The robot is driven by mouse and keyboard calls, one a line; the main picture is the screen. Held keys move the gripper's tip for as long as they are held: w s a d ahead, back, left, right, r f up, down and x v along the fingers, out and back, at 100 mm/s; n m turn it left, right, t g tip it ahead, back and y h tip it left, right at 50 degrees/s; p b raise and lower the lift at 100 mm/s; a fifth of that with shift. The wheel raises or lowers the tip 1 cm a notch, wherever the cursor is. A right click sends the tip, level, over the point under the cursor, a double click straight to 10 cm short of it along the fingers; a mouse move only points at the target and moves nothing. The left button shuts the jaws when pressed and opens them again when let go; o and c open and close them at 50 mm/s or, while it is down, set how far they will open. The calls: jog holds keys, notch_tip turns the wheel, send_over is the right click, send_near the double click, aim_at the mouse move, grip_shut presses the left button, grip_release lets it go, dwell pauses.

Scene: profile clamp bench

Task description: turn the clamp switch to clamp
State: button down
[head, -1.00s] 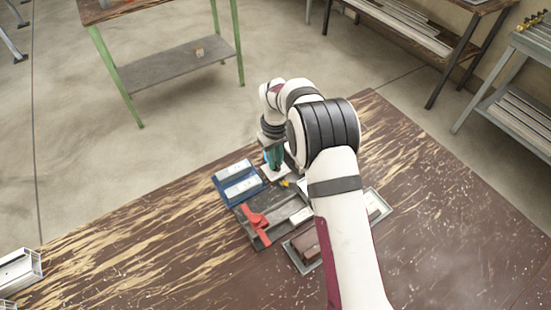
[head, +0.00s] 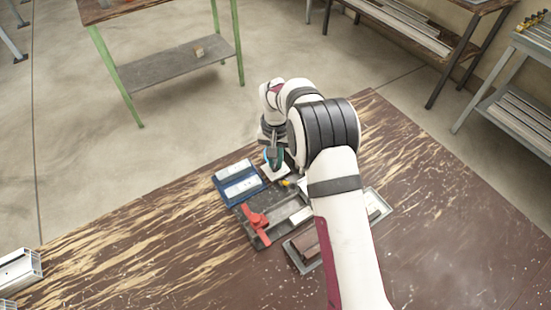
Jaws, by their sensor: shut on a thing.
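My gripper (head: 273,161) points down at the far end of the fixture, beyond the dark clamp bed. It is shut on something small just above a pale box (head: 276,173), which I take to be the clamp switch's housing. The fingers hide the switch itself, so its setting cannot be read. The clamp bed (head: 266,238) is a dark grey fixture with a red clamp part (head: 257,224) at its near left. A pale profile piece (head: 300,215) lies at its right, partly hidden by my arm.
A blue tray (head: 238,183) with pale pieces stands left of the gripper. A grey tray (head: 302,266) with brown pieces lies in front, partly behind my arm. A small yellow part (head: 286,183) sits beside the pale box.

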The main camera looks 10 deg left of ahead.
aim_at(276, 163)
jog(key=shift+r+m, duration=0.1)
jog(key=shift+m, duration=1.5)
jog(key=c, duration=0.9)
grip_release()
notch_tip(276, 163, up, 16)
jog(key=shift+f, duration=0.15)
